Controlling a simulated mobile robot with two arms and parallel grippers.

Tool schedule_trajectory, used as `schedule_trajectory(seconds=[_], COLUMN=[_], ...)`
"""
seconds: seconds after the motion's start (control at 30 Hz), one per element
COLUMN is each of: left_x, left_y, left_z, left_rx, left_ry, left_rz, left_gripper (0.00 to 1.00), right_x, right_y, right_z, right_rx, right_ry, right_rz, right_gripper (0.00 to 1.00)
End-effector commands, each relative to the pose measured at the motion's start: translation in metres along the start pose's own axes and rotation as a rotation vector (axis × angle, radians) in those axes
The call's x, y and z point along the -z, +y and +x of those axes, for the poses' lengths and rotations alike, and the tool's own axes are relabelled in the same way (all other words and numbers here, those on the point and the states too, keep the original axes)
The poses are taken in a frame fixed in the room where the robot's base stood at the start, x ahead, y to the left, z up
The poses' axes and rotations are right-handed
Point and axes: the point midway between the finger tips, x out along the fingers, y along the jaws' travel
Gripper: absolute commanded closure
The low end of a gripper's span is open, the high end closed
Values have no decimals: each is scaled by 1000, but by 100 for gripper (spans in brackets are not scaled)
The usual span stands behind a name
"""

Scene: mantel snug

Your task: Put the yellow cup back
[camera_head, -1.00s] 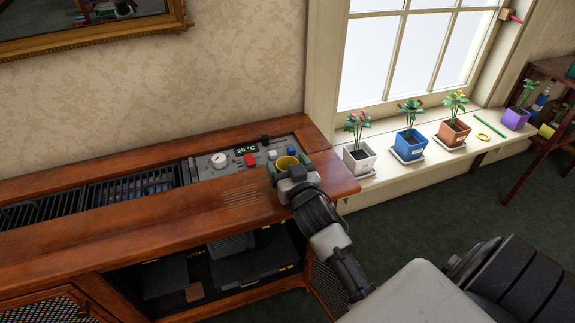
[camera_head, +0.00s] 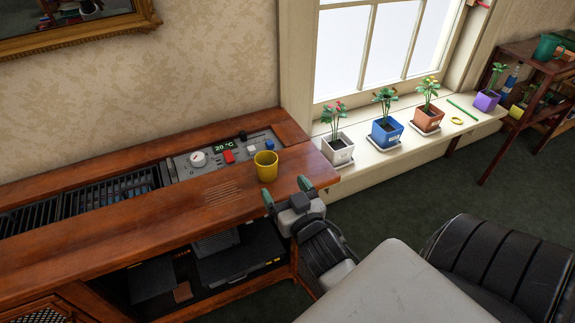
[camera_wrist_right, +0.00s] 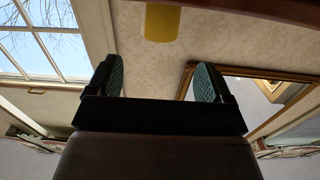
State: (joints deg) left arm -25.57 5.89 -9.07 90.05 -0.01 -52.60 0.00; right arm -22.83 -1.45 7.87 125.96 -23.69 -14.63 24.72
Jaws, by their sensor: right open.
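The yellow cup (camera_head: 266,166) stands upright on the wooden cabinet top (camera_head: 215,205), just in front of the control panel's right end. My right gripper (camera_head: 288,192) is open and empty at the cabinet's front right edge, apart from the cup and on the near side of it. My left gripper is not in view.
The control panel (camera_head: 225,158) has a dial, a red button and a display. On the sill to the right stand a white pot (camera_head: 338,149), a blue pot (camera_head: 386,133) and a terracotta pot (camera_head: 428,119). A yellow ring (camera_head: 457,121) and green stick (camera_head: 462,107) lie beyond.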

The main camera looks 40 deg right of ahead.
Motion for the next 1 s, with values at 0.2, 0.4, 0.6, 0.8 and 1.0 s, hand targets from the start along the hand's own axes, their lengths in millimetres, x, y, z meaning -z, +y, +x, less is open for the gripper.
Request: schedule_trajectory(seconds=[0.2, 0.4, 0.6, 0.8, 1.0], left_x=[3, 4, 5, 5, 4], left_y=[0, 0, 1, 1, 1], left_z=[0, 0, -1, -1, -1], left_rx=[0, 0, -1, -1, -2], left_ry=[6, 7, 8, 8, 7], left_rz=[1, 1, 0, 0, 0], left_gripper=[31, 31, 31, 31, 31], right_x=[-36, -177, -307, -353, -357], right_y=[-7, -34, -50, -48, -48], right_z=[-9, -40, -130, -188, -193], right_rx=[13, 98, 247, 335, 343], right_ry=[-114, -575, -1083, -1323, -1344], right_rz=[-11, -90, -230, -304, -310], right_gripper=[19, 19, 19, 19, 19])
